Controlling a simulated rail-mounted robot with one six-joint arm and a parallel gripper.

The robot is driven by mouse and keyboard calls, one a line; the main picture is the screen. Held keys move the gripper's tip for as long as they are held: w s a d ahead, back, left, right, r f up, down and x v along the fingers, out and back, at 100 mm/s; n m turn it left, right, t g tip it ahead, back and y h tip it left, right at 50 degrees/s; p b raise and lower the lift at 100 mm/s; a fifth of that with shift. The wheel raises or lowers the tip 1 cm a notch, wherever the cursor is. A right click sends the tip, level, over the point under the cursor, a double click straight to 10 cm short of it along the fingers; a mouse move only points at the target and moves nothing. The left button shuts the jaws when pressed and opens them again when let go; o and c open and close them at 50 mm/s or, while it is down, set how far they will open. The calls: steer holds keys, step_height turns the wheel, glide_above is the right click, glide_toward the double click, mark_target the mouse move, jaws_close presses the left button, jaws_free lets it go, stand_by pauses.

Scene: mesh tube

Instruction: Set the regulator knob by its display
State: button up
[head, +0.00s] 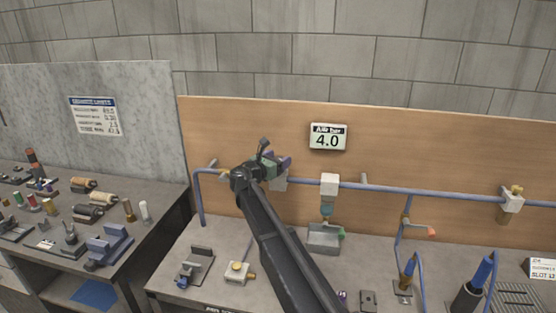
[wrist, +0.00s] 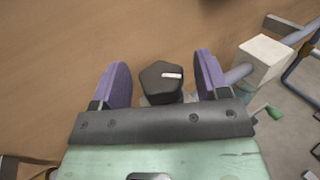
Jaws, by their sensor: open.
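A black knob (wrist: 162,84) with a white pointer mark shows in the wrist view, the mark pointing to the right. My gripper (wrist: 160,72) is open, with one purple finger to the left of the knob and one to the right. Gaps show on both sides, so the fingers look apart from it. In the head view my gripper (head: 273,163) is at the blue pipe in front of the wooden panel and hides the knob. A white display (head: 328,137) on the panel reads 4.0, with a dark line above that seems to say "AIR bar".
A blue pipe (head: 440,192) runs along the wooden panel (head: 440,145). A white block (head: 329,184) with a bowl below it sits on the pipe right of my gripper. Fittings stand on the bench below. A cluttered side bench (head: 150,235) is at left.

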steer(key=shift+w+d, duration=0.1)
steer(key=shift+w, duration=0.05)
steer(key=c, duration=0.9)
steer(key=shift+s+d+n+t+y, duration=0.1)
steer(key=shift+n+t+y, duration=0.3)
steer(key=shift+y, duration=0.2)
steer(key=shift+s+d+n+t+y, duration=0.1)
steer(key=shift+n+t+y, duration=0.2)
steer(key=shift+n+y, duration=0.25)
steer(key=shift+c, duration=0.2)
steer(key=shift+w+a+n+t+y, duration=0.15)
steer(key=shift+n+t+y, duration=0.15)
steer(key=shift+n+y, duration=0.45)
steer(key=o, duration=0.9)
steer(key=shift+o, duration=0.2)
